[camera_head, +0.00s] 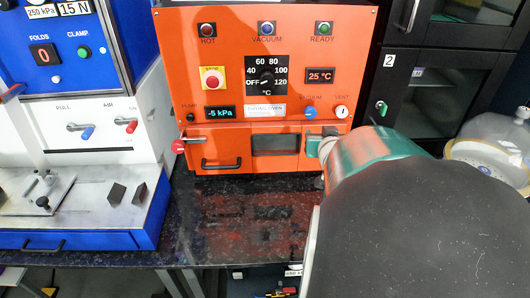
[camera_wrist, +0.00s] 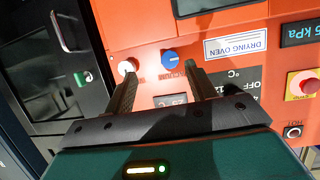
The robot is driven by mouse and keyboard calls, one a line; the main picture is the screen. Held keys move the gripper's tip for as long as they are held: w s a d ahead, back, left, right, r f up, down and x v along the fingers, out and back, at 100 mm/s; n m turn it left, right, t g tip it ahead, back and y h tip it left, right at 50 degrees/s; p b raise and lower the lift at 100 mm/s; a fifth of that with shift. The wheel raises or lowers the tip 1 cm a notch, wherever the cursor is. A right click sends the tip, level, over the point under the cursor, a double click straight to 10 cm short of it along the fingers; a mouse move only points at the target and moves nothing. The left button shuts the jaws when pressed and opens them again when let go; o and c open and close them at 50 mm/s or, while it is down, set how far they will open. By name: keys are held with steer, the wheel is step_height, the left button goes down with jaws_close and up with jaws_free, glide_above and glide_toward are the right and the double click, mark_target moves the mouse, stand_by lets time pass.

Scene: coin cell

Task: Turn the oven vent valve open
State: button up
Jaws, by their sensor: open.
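The vent valve is a small white knob (camera_head: 341,111) at the lower right of the orange drying oven's (camera_head: 190,60) front, under the label VENT. It also shows in the wrist view (camera_wrist: 127,66), where the oven appears turned over. My gripper (camera_wrist: 163,72) is open and empty, its two fingers pointing at the oven front. The left fingertip in that view lies close to the white knob; I cannot tell whether they touch. The blue vacuum knob (camera_wrist: 170,58) shows between the fingers. In the head view my arm hides most of the gripper, below the vent knob.
A blue and white press (camera_head: 85,130) stands left of the oven. A black cabinet (camera_head: 450,70) with a green-tagged lock stands to the right. A clear dome (camera_head: 495,140) sits at far right. The dark bench (camera_head: 240,215) before the oven is clear.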

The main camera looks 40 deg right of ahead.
steer(key=a+r+n+g+y, duration=0.1)
steer(key=a+n+g+y, duration=0.1)
steer(key=a, duration=1.4)
steer(key=shift+s+a+g+y, duration=0.25)
steer(key=shift+a+g+y, duration=0.2)
steer(key=shift+y, duration=0.25)
steer(key=s+a+n+g+y, duration=0.1)
steer(key=s+a, duration=0.3)
steer(key=a, duration=0.4)
steer(key=s+a+n+g+y, duration=0.2)
steer(key=s+a+n+y, duration=0.1)
steer(key=a, duration=0.6)
steer(key=shift+s+a+r+n+y, duration=0.25)
steer(key=shift+s+n+y, duration=0.15)
steer(key=shift+s+n, duration=0.3)
